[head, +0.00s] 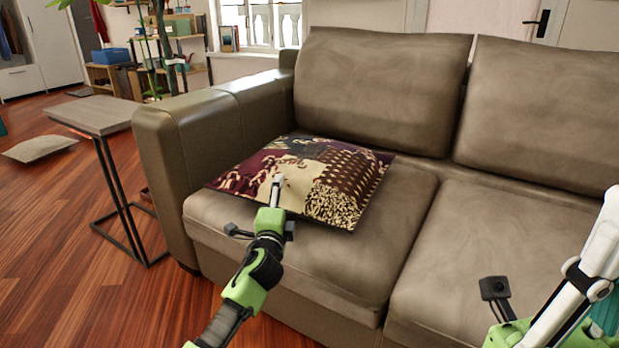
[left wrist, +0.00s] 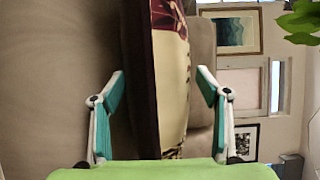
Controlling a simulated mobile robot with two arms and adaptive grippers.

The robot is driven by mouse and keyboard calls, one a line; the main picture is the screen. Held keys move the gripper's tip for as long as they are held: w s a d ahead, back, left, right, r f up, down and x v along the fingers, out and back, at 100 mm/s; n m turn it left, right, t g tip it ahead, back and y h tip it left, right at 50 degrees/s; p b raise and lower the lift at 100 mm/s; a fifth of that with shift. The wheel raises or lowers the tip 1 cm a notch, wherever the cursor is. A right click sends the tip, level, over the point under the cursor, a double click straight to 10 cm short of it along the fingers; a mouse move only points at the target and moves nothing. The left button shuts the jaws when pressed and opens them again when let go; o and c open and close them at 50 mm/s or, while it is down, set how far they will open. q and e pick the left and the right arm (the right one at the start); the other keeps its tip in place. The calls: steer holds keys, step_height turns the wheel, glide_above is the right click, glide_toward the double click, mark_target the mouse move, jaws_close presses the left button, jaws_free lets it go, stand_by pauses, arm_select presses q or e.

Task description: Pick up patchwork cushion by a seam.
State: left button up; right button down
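The patchwork cushion (head: 330,182), in dark red, cream and brown patches, lies on the left seat of the brown sofa. My left gripper (head: 277,185) is at its front edge in the head view. In the left wrist view the cushion (left wrist: 172,85) stands edge-on between the two spread fingers of my left gripper (left wrist: 162,82). The left finger is close to the dark face; a small gap shows at the right finger. Contact cannot be told. My right gripper (head: 598,275) is partly in view at the lower right, cut off by the frame.
The sofa's left armrest (head: 190,130) and backrest (head: 380,90) stand beside and behind the cushion. A small side table (head: 97,115) is left of the sofa. Another cushion (head: 40,148) lies on the floor. The right seat (head: 500,250) is clear.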

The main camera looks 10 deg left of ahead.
arm_select(q)
jaws_close()
steer(key=shift+r, duration=0.2)
